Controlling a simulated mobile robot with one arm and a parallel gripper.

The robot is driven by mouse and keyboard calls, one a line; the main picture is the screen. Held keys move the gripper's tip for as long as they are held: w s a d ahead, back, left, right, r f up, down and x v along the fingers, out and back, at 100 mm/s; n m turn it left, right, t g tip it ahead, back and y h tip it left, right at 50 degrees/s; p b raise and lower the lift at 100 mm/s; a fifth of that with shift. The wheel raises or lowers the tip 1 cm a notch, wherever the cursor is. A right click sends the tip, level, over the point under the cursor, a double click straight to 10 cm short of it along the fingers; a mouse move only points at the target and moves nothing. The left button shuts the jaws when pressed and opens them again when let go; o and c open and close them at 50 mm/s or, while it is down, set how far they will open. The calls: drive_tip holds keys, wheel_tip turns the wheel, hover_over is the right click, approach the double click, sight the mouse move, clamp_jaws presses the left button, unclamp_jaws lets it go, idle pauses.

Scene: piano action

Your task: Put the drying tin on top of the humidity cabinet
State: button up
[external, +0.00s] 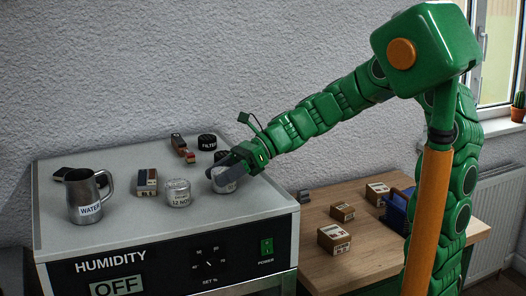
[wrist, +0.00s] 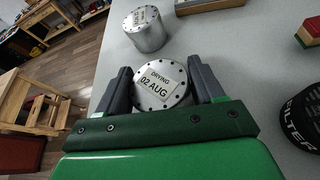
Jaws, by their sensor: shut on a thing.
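The humidity cabinet (external: 130,262) is a pale box with a dark front panel and an OFF display. My gripper (external: 222,177) is over its top, towards the right side. In the wrist view my gripper (wrist: 160,92) has its two grey fingers on either side of a round metal tin labelled DRYING 02 AUG, the drying tin (wrist: 161,84). In the external view the drying tin (external: 226,184) is partly hidden by the fingers and appears at the cabinet top. I cannot tell whether it touches the surface.
A second metal tin (external: 179,191) stands left of my gripper. A WATER jug (external: 86,198), small boxes (external: 147,182), coloured blocks (external: 182,148) and a black FILTER lid (external: 207,143) are also on the cabinet. A wooden table (external: 365,250) with several boxes stands to the right.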

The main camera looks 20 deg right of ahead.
drive_tip(key=shift+f, duration=0.1)
drive_tip(key=o, duration=1.1)
drive_tip(key=shift+d+r, duration=0.1)
drive_tip(key=shift+r, duration=0.1)
drive_tip(key=shift+v, duration=5.9)
